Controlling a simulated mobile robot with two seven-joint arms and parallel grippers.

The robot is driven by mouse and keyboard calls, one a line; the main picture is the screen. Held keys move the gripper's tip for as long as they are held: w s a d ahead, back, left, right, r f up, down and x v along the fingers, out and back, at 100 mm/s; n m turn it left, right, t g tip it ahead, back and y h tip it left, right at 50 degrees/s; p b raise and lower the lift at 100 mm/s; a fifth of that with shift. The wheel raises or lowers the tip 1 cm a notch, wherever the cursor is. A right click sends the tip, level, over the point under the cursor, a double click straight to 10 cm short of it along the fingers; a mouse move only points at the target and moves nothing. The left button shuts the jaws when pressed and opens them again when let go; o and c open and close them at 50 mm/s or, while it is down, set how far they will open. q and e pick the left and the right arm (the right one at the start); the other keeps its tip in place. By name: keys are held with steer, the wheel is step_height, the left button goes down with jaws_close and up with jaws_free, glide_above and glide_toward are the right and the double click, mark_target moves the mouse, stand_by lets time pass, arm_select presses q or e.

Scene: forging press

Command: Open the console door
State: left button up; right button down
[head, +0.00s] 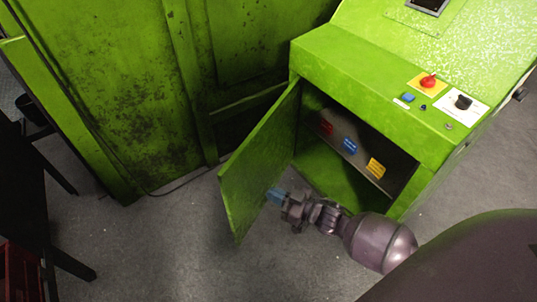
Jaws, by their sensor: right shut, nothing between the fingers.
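The green console (365,75) stands at the upper right, with its cabinet front facing me. The console door (258,165) is hinged on the cabinet's left side and is swung wide open to the left, so the inside shows. My right gripper (275,196) is at the inner face of the door, near its lower free part. The gripper is shut and empty. I cannot tell whether its tips touch the door. My left gripper is not in view.
A large green press panel (110,90) stands at the left behind the door. A dark table (25,200) is at the left edge. The grey floor (180,250) in front is clear.

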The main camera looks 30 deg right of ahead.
mark_target(232, 176)
steer(key=x, duration=0.3)
steer(key=b+x, duration=0.1)
steer(key=x, duration=0.2)
steer(key=b+x, duration=0.1)
steer(key=x, duration=0.3)
steer(key=shift+f, duration=0.3)
steer(key=shift+w+a, duration=0.35)
steer(key=shift+w, duration=0.2)
steer(key=shift+w+a+r, duration=0.1)
steer(key=shift+w+r, duration=0.05)
steer(key=shift+w, duration=0.05)
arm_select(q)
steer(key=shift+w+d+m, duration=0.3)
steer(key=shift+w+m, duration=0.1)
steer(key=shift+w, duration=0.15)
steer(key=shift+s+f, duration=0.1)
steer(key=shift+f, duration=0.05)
